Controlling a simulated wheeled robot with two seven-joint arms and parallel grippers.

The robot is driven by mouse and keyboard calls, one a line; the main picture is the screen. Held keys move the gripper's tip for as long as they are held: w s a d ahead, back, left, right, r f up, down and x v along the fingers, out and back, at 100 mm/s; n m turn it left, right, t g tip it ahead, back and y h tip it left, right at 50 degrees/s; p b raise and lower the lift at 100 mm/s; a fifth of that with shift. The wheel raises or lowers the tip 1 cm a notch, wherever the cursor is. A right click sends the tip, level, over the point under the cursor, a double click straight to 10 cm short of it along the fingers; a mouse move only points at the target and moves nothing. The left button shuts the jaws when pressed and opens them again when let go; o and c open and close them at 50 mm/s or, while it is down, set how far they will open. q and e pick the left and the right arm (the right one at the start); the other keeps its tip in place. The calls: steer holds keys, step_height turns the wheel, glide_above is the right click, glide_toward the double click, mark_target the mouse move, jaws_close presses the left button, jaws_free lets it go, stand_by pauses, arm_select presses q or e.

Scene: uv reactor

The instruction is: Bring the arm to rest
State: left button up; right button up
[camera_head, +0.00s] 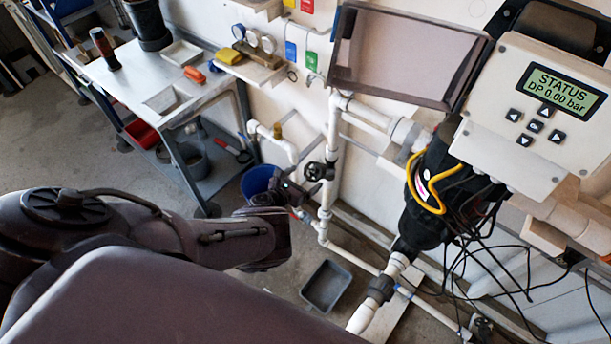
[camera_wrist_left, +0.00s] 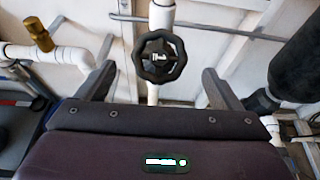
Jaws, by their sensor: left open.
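My left arm comes in from the left in the head view, and its gripper (camera_head: 284,196) is near the white pipework, beside a black valve handwheel (camera_head: 316,171). In the left wrist view the two fingers of my left gripper (camera_wrist_left: 160,85) stand wide apart with nothing between them touching. The round black handwheel (camera_wrist_left: 161,56) shows beyond and between the fingers, on a vertical white pipe. My right gripper does not show.
A black reactor housing (camera_head: 430,195) with loose cables stands right of the pipes, below a controller box (camera_head: 533,110) reading "DP 0.00 bar". A workbench (camera_head: 140,78) is at upper left. A grey tray (camera_head: 326,286) and a blue bucket (camera_head: 258,180) are on the floor.

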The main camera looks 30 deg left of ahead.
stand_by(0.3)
arm_select(q)
steer(key=s+a+f+m+g+b, duration=0.1)
steer(key=s+f+m+g+b, duration=0.25)
steer(key=s+f+m, duration=0.75)
steer(key=s+a+f+m+g+b, duration=0.1)
steer(key=s+f+m+g+b, duration=0.2)
steer(key=s+f+m+g, duration=0.65)
steer(key=s+d+f+m+b, duration=0.1)
steer(key=s+d+f+m, duration=0.2)
steer(key=s+f+m, duration=0.2)
steer(key=s+d+f+m+y+b, duration=0.1)
steer(key=s+d+f+m, duration=0.3)
steer(key=s, duration=0.8)
steer(key=s+d+f+m+y+b, duration=0.1)
steer(key=s+d+f+m+b, duration=0.2)
steer(key=s+f+m, duration=0.4)
steer(key=shift+s+d+m, duration=0.35)
steer(key=shift+s, duration=0.8)
